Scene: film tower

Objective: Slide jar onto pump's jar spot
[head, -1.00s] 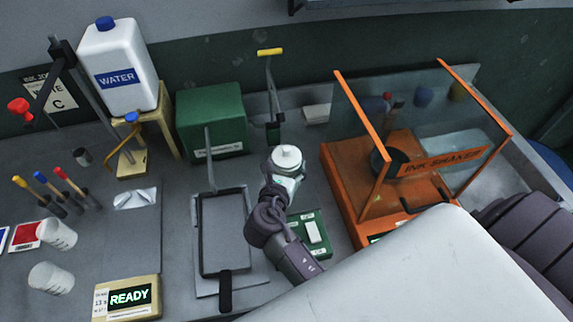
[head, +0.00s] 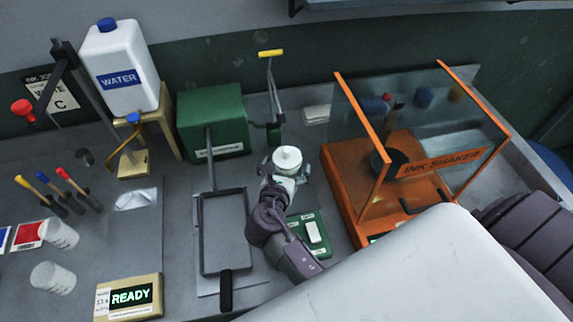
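A white jar (head: 287,159) with a round knob on its lid stands upright near the middle of the bench, in the head view. My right gripper (head: 285,176) is at the jar, its fingers around the jar's sides. The jar and wrist hide much of the fingers, so I cannot tell whether they press on it. A dark green stand with a yellow-handled lever (head: 270,54), perhaps the pump, is just behind the jar. Any marked jar spot is not clearly visible. My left gripper is not in view.
A green box (head: 212,122) stands behind left, with a framed tray (head: 224,232) in front of it. A green switch box (head: 314,236) is close beside my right wrist. The orange ink shaker (head: 340,180) stands to the right. A water jug (head: 122,70) is at back left.

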